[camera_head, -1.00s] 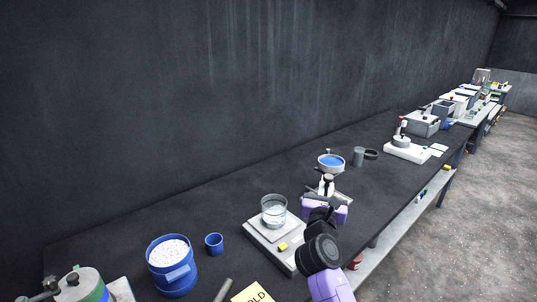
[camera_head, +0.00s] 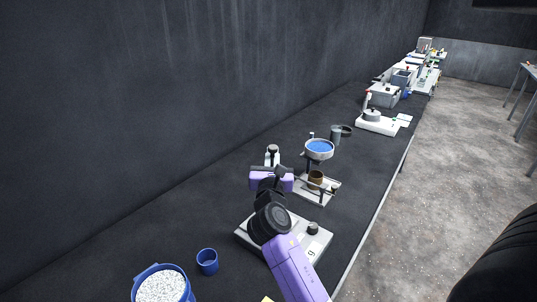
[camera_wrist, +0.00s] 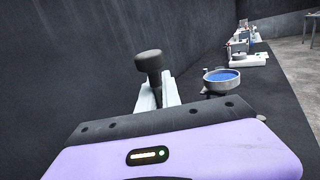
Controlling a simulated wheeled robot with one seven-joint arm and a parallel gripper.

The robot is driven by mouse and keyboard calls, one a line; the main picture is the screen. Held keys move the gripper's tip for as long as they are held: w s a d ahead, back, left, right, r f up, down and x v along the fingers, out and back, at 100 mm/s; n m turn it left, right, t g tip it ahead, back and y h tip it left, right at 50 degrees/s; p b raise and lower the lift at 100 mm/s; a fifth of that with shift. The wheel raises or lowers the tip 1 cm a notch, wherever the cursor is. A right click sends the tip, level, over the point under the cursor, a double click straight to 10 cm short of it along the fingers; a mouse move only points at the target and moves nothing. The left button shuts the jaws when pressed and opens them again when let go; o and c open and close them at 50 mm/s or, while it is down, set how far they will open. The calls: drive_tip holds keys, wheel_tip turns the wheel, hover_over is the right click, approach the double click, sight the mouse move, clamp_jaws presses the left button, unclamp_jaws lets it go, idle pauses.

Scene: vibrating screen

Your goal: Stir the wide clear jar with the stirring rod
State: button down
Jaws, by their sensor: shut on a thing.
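My gripper (camera_head: 272,160) is raised over the bench at the back of the pale stirrer-like base (camera_head: 305,246). Its white jaws also show in the wrist view (camera_wrist: 157,96), shut on an upright thing with a dark rounded top (camera_wrist: 149,62), apparently the stirring rod. The same dark top shows in the head view (camera_head: 272,148). The rod's lower part is hidden by my gripper. The wide clear jar is not visible now; my arm covers the middle of the base. I cannot tell whether the rod is in the jar.
A stand with a blue-filled bowl (camera_head: 319,148) and a brown cup (camera_head: 316,178) stands right of my gripper. A small blue cup (camera_head: 207,261) and a blue bucket of white grains (camera_head: 161,285) are at front left. The dark wall runs along the left.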

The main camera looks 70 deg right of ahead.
wheel_tip(320, 180, down, 14)
drive_tip(key=w+b, duration=0.1)
drive_tip(key=b, duration=0.9)
drive_tip(key=shift+d+r+b, duration=0.2)
drive_tip(key=shift+d+b, duration=0.2)
drive_tip(key=shift+d, duration=0.05)
idle(0.7)
